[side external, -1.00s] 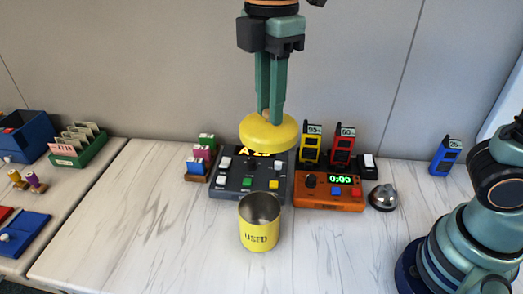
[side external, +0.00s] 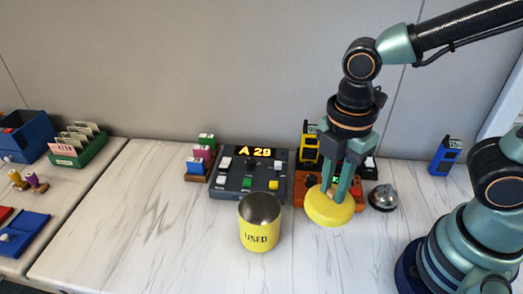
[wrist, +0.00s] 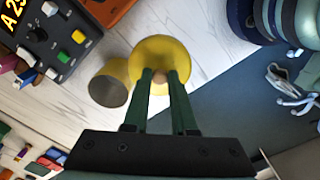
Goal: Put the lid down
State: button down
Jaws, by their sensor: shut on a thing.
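The yellow round lid (side external: 328,208) is held by its small knob in my gripper (side external: 337,192), whose two green fingers are shut on it. The lid is to the right of the yellow can (side external: 259,232), which is marked USED and stands upright with its top open. In the wrist view the lid (wrist: 160,52) is beneath my fingers (wrist: 160,78), with the can (wrist: 108,90) beside it on the left. The lid appears low over the white table; I cannot tell whether it touches the surface.
A grey console (side external: 245,182) with a lit A 29 display stands behind the can. An orange timer box (side external: 361,199) is partly hidden behind my gripper. A silver bell (side external: 382,197) is right of the lid. The table front (side external: 330,262) is clear.

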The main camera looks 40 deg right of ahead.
notch_tip(320, 180, down, 15)
jog(key=shift+r, duration=0.2)
dwell(0.4)
jog(key=shift+f, duration=0.1)
jog(key=c, duration=0.7)
grip_release()
notch_tip(320, 180, up, 12)
jog(key=w+d+r+m+t, duration=0.2)
jog(key=d+r+m, duration=0.2)
jog(key=m, duration=0.2)
jog(key=w+d+r+m+t, duration=0.1)
jog(key=w+d+r+m, duration=0.1)
jog(key=m, duration=0.4)
jog(key=w+d+r+m+t, duration=0.2)
jog(key=d+r+m, duration=0.3)
jog(key=d+m, duration=0.1)
jog(key=shift+w+r+t, duration=0.3)
